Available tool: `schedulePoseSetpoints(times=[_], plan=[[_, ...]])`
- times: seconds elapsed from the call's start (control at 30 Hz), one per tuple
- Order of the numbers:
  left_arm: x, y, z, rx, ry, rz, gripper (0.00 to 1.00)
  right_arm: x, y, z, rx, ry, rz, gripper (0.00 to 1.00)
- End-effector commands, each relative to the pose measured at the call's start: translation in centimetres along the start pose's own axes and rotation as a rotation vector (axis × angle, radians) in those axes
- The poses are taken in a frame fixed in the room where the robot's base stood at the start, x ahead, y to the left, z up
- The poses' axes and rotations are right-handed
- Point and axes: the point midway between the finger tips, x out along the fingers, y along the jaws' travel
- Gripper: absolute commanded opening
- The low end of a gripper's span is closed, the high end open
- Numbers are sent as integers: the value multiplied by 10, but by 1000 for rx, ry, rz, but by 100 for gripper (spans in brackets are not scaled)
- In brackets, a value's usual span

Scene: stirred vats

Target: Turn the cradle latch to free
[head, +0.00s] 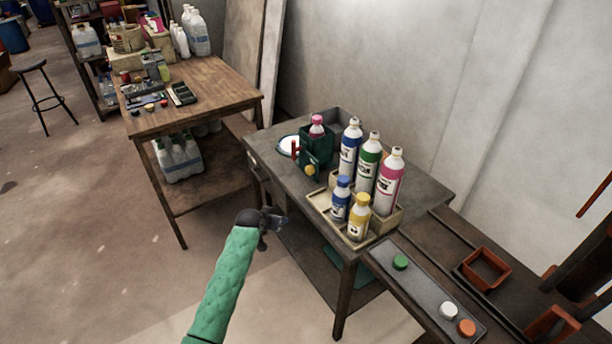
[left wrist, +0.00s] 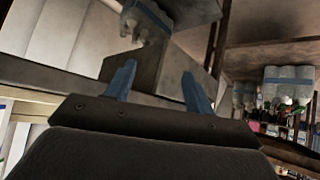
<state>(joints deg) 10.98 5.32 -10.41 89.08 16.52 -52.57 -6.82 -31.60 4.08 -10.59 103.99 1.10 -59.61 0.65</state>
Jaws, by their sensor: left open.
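A dark green cradle (head: 318,152) stands at the back left of the grey table, with a pink-capped bottle (head: 317,124) in it. A red lever (head: 295,149) is on its left side and a yellow knob (head: 310,169) is at its front. I cannot tell for sure which of these is the latch, or how it is set. My left gripper (head: 275,220) is in front of the table's left edge, apart from the cradle. In the left wrist view its two blue fingers are spread and empty (left wrist: 160,88). The cradle is not recognizable there. My right gripper is not in view.
Tall bottles (head: 367,160) and two smaller bottles stand in a beige tray (head: 324,203) right of the cradle. A panel (head: 424,281) with green, white and orange buttons is at the lower right. A wooden table (head: 205,88) stands at the left, with open floor in front.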

Motion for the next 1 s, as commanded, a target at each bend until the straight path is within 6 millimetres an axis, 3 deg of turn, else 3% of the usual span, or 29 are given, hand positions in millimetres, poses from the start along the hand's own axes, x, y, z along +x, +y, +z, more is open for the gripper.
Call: schedulePoseSetpoints(times=[0.03,0.13,0.3,0.6,0.8,1.0], plan=[[0,0,-28,24,39,24,53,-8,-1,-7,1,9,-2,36],[-3,6,-76,101,120,83,53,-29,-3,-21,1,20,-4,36],[-8,20,-117,256,232,162,53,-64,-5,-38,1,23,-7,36],[-16,40,-142,620,440,202,53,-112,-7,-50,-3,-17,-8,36],[-20,43,-150,877,533,139,53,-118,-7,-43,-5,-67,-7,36],[-21,43,-152,1027,558,91,53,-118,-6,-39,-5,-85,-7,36]])
